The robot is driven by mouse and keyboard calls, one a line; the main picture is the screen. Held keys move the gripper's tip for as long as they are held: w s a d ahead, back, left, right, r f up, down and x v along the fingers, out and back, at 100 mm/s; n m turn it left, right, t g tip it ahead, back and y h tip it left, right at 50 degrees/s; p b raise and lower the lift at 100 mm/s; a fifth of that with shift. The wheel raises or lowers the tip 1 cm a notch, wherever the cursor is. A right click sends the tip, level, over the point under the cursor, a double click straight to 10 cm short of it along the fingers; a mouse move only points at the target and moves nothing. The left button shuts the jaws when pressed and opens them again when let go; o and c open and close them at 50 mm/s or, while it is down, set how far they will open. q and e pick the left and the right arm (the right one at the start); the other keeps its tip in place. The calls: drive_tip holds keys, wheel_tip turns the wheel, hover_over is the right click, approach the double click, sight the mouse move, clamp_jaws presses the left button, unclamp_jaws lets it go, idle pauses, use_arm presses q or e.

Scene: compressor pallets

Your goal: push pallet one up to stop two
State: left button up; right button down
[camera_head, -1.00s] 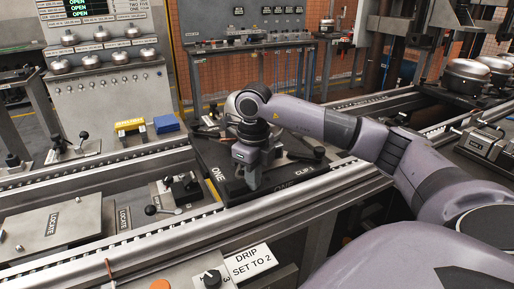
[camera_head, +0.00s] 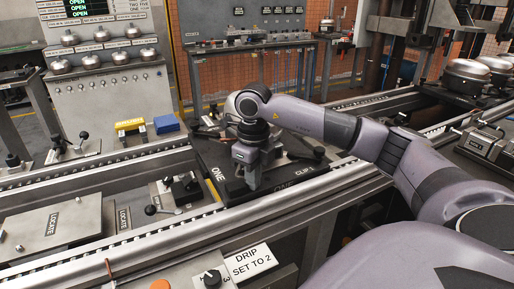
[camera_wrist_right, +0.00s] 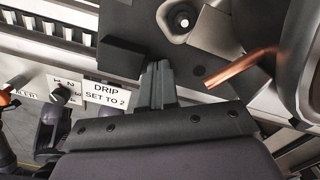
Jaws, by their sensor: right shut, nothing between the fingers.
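Pallet one (camera_head: 213,157), a dark plate marked ONE on its left edge, sits on the roller conveyor in the middle of the head view. It carries a compressor with a silver dome, partly hidden by my right arm. My right gripper (camera_head: 250,182) is shut and points down at the pallet's near side. In the wrist view its shut fingers (camera_wrist_right: 157,88) are beside a dark block on the pallet (camera_wrist_right: 138,22); I cannot tell if they touch. No label for stop two is readable. My left gripper is out of view.
A lever mechanism (camera_head: 178,192) sits in the conveyor just left of the pallet. A grey LOCATE plate (camera_head: 52,226) lies farther left. The near rail (camera_head: 150,245) runs below the gripper, with a DRIP SET TO 2 sign (camera_head: 251,262) in front. Other compressors (camera_head: 466,76) stand at right.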

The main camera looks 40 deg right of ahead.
drive_tip(key=shift+s+a+f, duration=0.1)
drive_tip(key=shift+a+f, duration=0.05)
drive_tip(key=shift+f, duration=0.5)
drive_tip(key=shift+w+a, duration=0.2)
drive_tip(key=shift+a, duration=0.5)
drive_tip(key=shift+s+d, duration=0.2)
drive_tip(key=shift+d, duration=0.55)
drive_tip(key=shift+w+r+p, duration=0.15)
drive_tip(key=shift+r+p, duration=0.75)
drive_tip(key=shift+p, duration=0.15)
wheel_tip(320, 180, up, 8)
drive_tip(key=p, duration=0.6)
drive_tip(key=shift+r, duration=0.25)
